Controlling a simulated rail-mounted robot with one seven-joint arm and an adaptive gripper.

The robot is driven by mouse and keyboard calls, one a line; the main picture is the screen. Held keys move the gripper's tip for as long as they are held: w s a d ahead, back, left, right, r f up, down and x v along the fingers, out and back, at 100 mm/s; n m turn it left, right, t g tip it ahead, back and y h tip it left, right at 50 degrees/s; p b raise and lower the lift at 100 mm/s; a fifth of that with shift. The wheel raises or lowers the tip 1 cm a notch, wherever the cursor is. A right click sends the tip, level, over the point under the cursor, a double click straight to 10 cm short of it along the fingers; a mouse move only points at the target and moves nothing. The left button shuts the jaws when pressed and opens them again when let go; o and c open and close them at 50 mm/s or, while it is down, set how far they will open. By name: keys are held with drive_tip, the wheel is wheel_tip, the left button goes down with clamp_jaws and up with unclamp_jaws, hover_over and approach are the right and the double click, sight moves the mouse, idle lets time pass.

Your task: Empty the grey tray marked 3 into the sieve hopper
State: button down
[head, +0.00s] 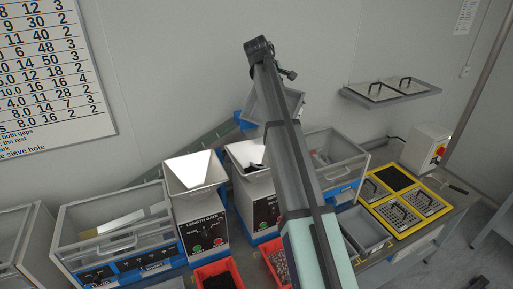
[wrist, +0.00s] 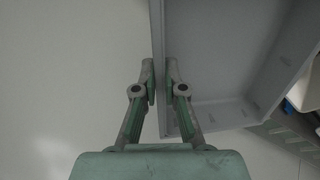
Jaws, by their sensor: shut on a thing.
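My gripper (wrist: 161,82) is shut on the side wall of a grey tray (wrist: 215,62) in the wrist view. The part of the tray's inside that shows there is bare. In the head view the tray (head: 290,101) is held tilted in the air behind my arm, which hides part of it and the gripper. No number shows on it. Below it stands a machine with a white hopper (head: 238,150), partly covered by my arm. Dark pieces (head: 255,168) lie in this hopper's mouth. Its label is too covered to read, so I cannot confirm it is the sieve hopper.
A second white hopper (head: 195,172), marked length gate, stands to the left and looks empty. Red bins (head: 217,268) stand in front. Clear-sided boxes (head: 112,235) flank the machines. A yellow frame with perforated plates (head: 403,212) and a wall shelf (head: 390,94) are at right.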

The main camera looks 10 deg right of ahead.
drive_tip(key=w+d+f+g+y, duration=0.6)
drive_tip(key=w+d+f, duration=0.1)
drive_tip(key=w+d, duration=0.1)
drive_tip(key=shift+w+d+f+y, duration=0.15)
drive_tip(key=shift+d+f+y, duration=0.2)
drive_tip(key=shift+d+y, duration=0.05)
idle(0.3)
idle(0.7)
